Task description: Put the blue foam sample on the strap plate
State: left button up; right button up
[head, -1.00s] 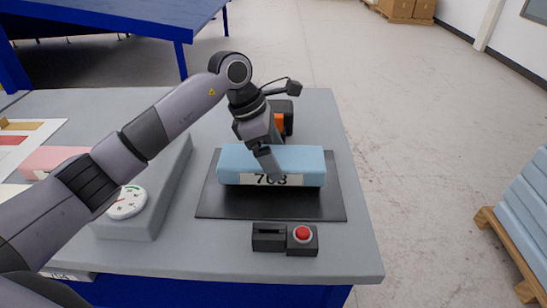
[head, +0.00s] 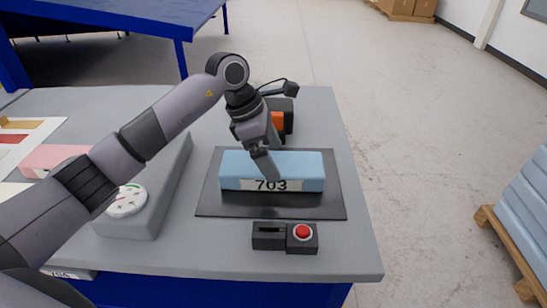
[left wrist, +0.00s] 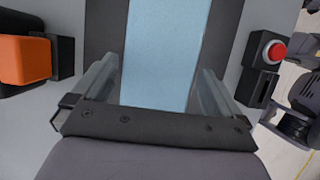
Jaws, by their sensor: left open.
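The blue foam sample (head: 290,163), a long block labelled 703, lies flat on the dark plate (head: 225,207), which I take to be the strap plate. My left gripper (head: 268,163) reaches down over the foam from above; one finger shows in front of its near side, and the far finger is hidden in the head view. In the left wrist view the gripper (left wrist: 158,95) is open, with one finger on each side of the foam (left wrist: 163,45). Narrow gaps seem to show between the fingers and the foam. My right gripper is not in view.
A black box with a red button (head: 302,233) stands in front of the plate. An orange and black device (head: 287,117) stands behind it. A grey unit with a dial (head: 160,205) and a pink block (head: 55,160) are at the left. The table's right edge is close.

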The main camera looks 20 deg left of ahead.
pick_arm(q)
jog(key=v, duration=1)
jog(key=shift+r+b, duration=0.25)
jog(key=shift+b, duration=0.15)
jog(key=shift+s+a, duration=0.1)
jog(key=shift+a, duration=0.05)
